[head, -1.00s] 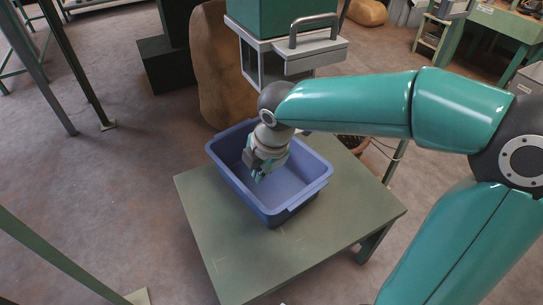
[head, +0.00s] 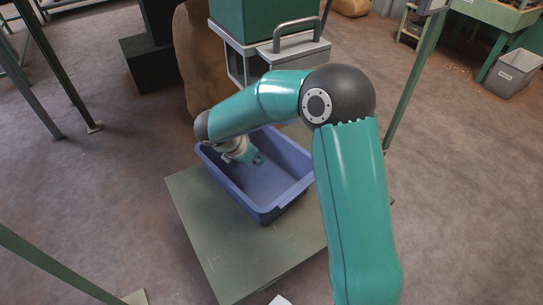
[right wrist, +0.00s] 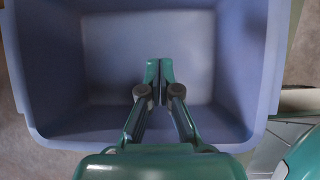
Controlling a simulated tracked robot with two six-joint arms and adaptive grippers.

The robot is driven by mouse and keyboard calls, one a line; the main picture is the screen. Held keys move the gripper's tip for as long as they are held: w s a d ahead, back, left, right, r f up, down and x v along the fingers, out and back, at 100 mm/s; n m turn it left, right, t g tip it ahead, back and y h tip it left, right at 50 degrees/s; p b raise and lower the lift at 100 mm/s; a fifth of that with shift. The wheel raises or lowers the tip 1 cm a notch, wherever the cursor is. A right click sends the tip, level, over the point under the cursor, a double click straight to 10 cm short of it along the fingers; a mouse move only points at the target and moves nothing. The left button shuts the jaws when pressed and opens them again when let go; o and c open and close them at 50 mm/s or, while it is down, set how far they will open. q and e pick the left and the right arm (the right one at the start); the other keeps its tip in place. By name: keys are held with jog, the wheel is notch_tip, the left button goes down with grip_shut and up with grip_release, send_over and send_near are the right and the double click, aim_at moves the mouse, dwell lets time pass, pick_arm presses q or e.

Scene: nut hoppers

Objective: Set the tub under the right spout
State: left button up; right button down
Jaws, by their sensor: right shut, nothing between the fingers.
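The blue tub (head: 265,213) stands upright on a low green table, below and in front of the green hopper (head: 262,18) with its grey spout housing (head: 290,52). The tub looks empty. My right gripper (head: 259,160) reaches down into the tub's opening, near its far left side. In the right wrist view the fingers (right wrist: 159,62) are together with nothing between them, and the tub's walls (right wrist: 272,60) surround them. My right arm hides part of the tub's far rim and the space under the spout. My left gripper is not in view.
The green table (head: 230,250) has bare room in front of the tub. A tan sack (head: 195,60) and a black block (head: 150,65) stand behind it. Green posts (head: 415,75) rise at the sides. A grey bin (head: 513,72) is at far right.

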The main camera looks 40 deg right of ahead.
aim_at(278, 151)
jog(key=w+d+f+h, duration=0.1)
jog(key=d+f, duration=0.2)
jog(key=w+d+f+h+b, duration=0.1)
jog(key=d+f, duration=0.2)
jog(key=f, duration=0.1)
jog(key=w+d+f+b, duration=0.1)
jog(key=d+f, duration=0.2)
jog(key=shift+w+d+f+h, duration=0.25)
jog(key=shift+w+d+h, duration=0.05)
jog(key=shift+h, duration=0.1)
jog(key=shift+d, duration=0.1)
jog(key=d, duration=0.4)
jog(key=v, duration=1.2)
jog(key=shift+w, duration=0.1)
